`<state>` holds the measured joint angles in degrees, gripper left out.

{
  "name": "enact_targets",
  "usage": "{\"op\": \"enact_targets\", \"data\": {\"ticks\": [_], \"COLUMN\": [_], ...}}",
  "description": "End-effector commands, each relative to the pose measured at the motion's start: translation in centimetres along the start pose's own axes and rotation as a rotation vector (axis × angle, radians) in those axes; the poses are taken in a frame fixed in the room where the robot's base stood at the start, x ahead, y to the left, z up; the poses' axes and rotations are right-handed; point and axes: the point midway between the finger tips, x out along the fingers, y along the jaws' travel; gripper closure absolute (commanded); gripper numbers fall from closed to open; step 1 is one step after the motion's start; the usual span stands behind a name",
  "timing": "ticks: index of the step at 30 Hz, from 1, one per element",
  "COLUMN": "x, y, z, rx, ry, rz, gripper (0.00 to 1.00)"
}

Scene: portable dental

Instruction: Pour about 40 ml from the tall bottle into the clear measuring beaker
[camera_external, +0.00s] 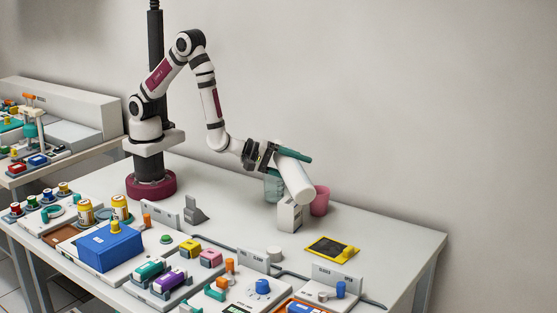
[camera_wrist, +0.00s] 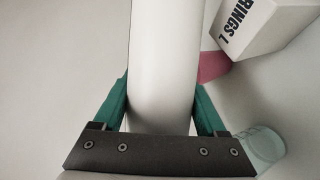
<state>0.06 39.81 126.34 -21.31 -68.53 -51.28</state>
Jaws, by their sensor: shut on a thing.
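My gripper (camera_external: 278,158) has green fingers that are shut on the white tall bottle (camera_external: 294,178). The bottle is held tilted above the table, one end pointing down to the right in the external view; I cannot tell whether that end is its mouth. The bottle (camera_wrist: 165,50) also fills the middle of the wrist view, between the fingers (camera_wrist: 160,110). The clear measuring beaker (camera_external: 272,188) stands on the table below and behind the gripper, partly hidden. It shows at the lower right of the wrist view (camera_wrist: 264,148). No liquid stream is visible.
A white labelled box (camera_external: 289,217) stands just below the bottle's lower end; it also shows in the wrist view (camera_wrist: 255,25). A pink cup (camera_external: 320,203) stands behind it. A blue box (camera_external: 110,248), a yellow-edged pad (camera_external: 332,249) and several small items crowd the table's front.

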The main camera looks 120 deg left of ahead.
Motion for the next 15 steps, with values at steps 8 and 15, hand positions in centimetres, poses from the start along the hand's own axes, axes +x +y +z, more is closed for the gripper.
{"op": "enact_targets", "data": {"ticks": [8,15], "x": [-1.6,-2.8], "y": [3.2,4.6], "z": [-1.6,-3.5], "rx": [0.236,0.505], "ry": [0.068,0.148], "rz": [-0.099,-0.212], "gripper": [0.96,0.96]}}
